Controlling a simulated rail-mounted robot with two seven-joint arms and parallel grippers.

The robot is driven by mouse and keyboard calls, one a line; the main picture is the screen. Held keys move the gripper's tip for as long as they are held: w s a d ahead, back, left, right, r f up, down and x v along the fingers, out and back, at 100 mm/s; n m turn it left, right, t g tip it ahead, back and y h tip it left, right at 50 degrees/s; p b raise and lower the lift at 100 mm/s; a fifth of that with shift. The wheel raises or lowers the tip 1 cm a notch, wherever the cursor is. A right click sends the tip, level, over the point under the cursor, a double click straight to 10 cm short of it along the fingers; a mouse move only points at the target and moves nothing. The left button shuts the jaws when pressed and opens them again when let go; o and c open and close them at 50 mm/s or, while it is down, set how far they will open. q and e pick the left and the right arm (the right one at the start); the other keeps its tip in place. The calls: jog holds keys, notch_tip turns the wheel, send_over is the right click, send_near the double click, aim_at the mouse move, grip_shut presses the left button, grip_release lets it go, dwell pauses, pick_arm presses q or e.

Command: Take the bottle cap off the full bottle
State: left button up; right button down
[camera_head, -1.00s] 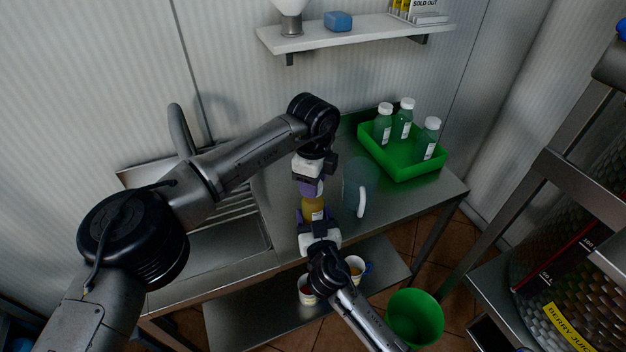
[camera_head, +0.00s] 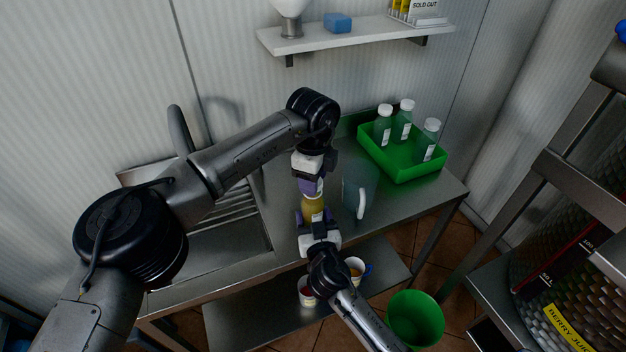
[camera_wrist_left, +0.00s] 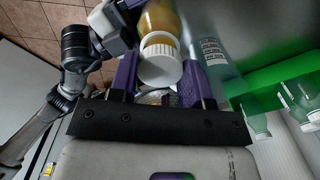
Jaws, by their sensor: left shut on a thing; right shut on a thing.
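The full bottle (camera_head: 313,211) holds yellow juice and stands upright over the steel table in the head view. Its body (camera_wrist_left: 160,18) also shows in the left wrist view. My right gripper (camera_head: 316,218) is shut on the bottle from below. My left gripper (camera_head: 312,190) is directly above it, shut on the white bottle cap (camera_wrist_left: 159,70). I cannot tell whether the cap is clear of the neck.
A clear bluish jug (camera_head: 352,190) stands close to the right of the grippers. A green tray (camera_head: 400,170) with 3 capped bottles is at the back right. A sink is at the left, a green bin (camera_head: 415,318) on the floor, cups (camera_head: 307,292) on the lower shelf.

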pick_arm(q)
jog(key=shift+r, duration=0.4)
pick_arm(e)
jog(key=shift+f, duration=0.1)
pick_arm(q)
jog(key=shift+r, duration=0.1)
jog(key=shift+r, duration=1.95)
pick_arm(e)
jog(key=shift+c, duration=0.8)
grip_release()
